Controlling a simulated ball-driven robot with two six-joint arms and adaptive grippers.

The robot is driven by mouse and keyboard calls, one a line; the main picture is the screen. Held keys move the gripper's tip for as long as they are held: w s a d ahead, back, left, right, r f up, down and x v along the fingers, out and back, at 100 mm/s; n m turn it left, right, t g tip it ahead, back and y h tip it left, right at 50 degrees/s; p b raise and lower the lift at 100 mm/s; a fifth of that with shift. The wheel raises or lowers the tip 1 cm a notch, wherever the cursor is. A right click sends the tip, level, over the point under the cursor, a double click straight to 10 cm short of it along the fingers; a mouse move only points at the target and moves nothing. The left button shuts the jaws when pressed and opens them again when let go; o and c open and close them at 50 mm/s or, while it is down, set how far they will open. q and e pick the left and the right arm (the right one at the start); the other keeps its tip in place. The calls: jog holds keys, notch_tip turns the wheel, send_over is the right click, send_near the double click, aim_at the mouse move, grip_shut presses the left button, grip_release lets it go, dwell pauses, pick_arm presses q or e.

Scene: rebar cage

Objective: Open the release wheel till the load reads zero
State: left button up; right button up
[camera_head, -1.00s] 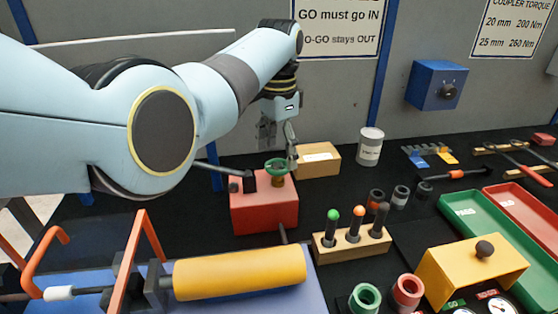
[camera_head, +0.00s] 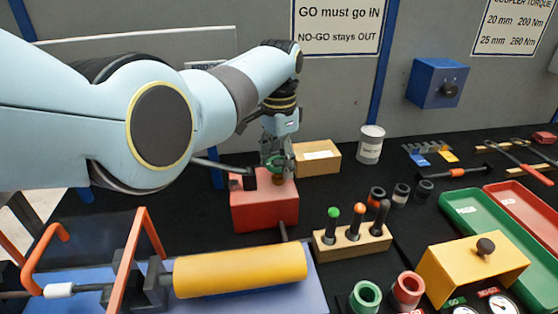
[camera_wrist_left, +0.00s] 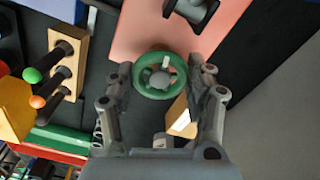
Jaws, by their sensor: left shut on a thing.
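The green release wheel (camera_head: 281,163) sits on top of the red pump block (camera_head: 264,207) in the head view. It shows from above in the left wrist view (camera_wrist_left: 160,75), with a small pale mark on its rim. My left gripper (camera_head: 277,160) points down over it, its two fingers on opposite sides of the rim, shut on the wheel. The fingers hide part of the wheel in the head view. My right gripper is not in view. I cannot make out a load reading.
A cardboard box (camera_head: 318,158) stands close right of the red block, with a white can (camera_head: 370,144) beyond. A wooden stand (camera_head: 352,242) with several plug gauges is at front right. The yellow cylinder (camera_head: 240,270) lies in front.

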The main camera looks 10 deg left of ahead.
pick_arm(q)
jog(key=shift+n, duration=0.4)
jog(key=shift+c, duration=0.2)
jog(key=shift+r+n+p, duration=0.1)
jog(key=shift+n+p, duration=0.55)
jog(key=shift+n, duration=0.45)
jog(key=n+p, duration=0.1)
jog(key=n, duration=0.2)
jog(key=shift+n, duration=0.3)
jog(key=n, duration=0.4)
jog(key=shift+a+n+p, duration=0.1)
jog(key=shift+n+p, duration=0.2)
jog(key=shift+p, duration=0.05)
jog(key=n, duration=0.4)
jog(key=shift+n, duration=0.3)
jog(key=o, duration=1.2)
